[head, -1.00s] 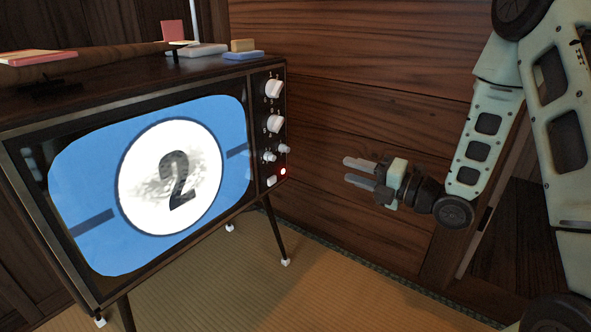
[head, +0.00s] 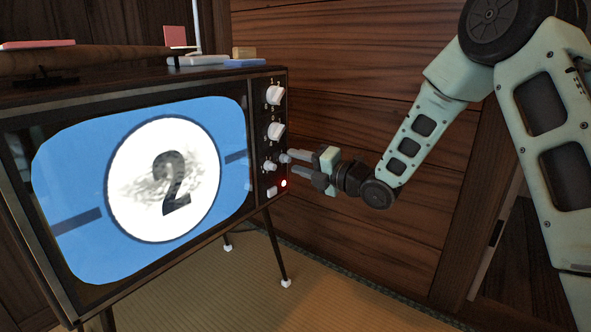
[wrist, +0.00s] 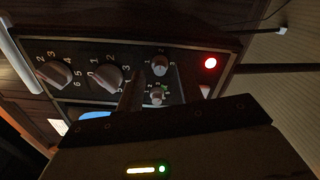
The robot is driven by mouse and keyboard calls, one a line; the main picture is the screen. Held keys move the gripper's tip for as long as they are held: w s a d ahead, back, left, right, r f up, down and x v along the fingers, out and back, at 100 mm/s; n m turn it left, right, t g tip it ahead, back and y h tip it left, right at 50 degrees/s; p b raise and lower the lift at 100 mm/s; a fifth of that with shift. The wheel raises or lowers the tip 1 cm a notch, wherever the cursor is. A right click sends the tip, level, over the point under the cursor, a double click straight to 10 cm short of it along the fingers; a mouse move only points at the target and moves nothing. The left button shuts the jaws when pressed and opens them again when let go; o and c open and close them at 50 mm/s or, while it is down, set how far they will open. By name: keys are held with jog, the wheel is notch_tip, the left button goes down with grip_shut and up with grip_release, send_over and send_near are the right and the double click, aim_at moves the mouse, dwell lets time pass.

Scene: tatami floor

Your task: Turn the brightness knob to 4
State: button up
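The television's control panel (head: 263,150) carries two large white knobs, an upper one (head: 275,95) and a lower one (head: 276,130), with numbers around them. Below are two small knobs, a left one (head: 270,166) and a right one (head: 284,157). In the wrist view the small knobs show as one (wrist: 160,65) and another (wrist: 157,97) with a small green mark beside it. I cannot read which knob is brightness. My gripper (head: 294,164) is open, its fingers apart, close beside the right small knob. Whether it touches is unclear.
The screen (head: 140,185) shows a 2. A wooden wall stands close behind; tatami floor is clear in front.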

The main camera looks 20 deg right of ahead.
jog(key=shift+w+a, duration=0.45)
jog(key=shift+w, duration=0.15)
grip_shut()
